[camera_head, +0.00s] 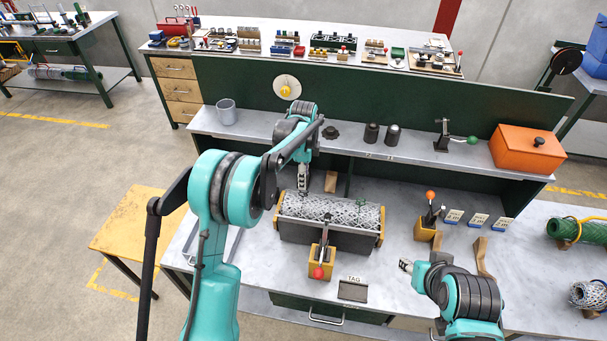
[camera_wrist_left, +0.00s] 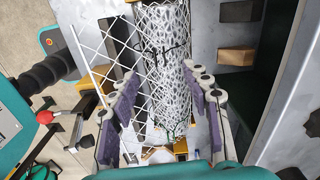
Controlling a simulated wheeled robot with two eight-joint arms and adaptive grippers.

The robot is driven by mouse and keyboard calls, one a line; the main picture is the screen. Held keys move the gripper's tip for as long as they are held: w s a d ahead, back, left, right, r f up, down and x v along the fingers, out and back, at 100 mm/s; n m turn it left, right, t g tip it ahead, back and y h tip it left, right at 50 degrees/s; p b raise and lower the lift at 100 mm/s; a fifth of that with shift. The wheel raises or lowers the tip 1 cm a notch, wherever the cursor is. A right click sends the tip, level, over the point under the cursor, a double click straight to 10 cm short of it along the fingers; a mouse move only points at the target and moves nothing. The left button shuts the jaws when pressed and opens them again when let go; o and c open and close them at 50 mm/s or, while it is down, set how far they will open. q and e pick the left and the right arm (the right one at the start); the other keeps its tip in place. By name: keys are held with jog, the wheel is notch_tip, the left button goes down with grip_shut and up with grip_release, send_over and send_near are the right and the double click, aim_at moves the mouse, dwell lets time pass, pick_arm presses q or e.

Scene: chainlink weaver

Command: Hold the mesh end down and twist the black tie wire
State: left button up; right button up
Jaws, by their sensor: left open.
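A roll of wire mesh (camera_head: 335,208) lies in a dark cradle (camera_head: 325,240) with yellow end plates. In the left wrist view, the roll (camera_wrist_left: 168,30) has a flat, open strip of mesh (camera_wrist_left: 105,42) along its left side. A thin black tie wire (camera_wrist_left: 158,48) crosses the roll there. A green tie (camera_head: 361,203) sits near the roll's right end. My left gripper (camera_head: 303,188) points down above the roll's left part. In its wrist view its purple-padded fingers (camera_wrist_left: 160,72) are apart, with nothing held. My right gripper (camera_head: 405,265) is right of the cradle, away from the mesh; its opening is unclear.
A red-knobbed lever clamp (camera_head: 319,271) stands before the cradle. An orange-knobbed lever (camera_head: 430,208) and blue-labelled blocks (camera_head: 478,220) stand to the right. A TAG plate (camera_head: 353,289) lies in front. The shelf behind holds a cup (camera_head: 227,112) and an orange box (camera_head: 527,149).

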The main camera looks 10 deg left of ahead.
pick_arm(q)
notch_tip(320, 180, down, 2)
jog(key=n+p, duration=0.2)
jog(key=n, duration=1.5)
jog(key=shift+p, duration=0.4)
pick_arm(e)
notch_tip(320, 180, up, 3)
grip_shut()
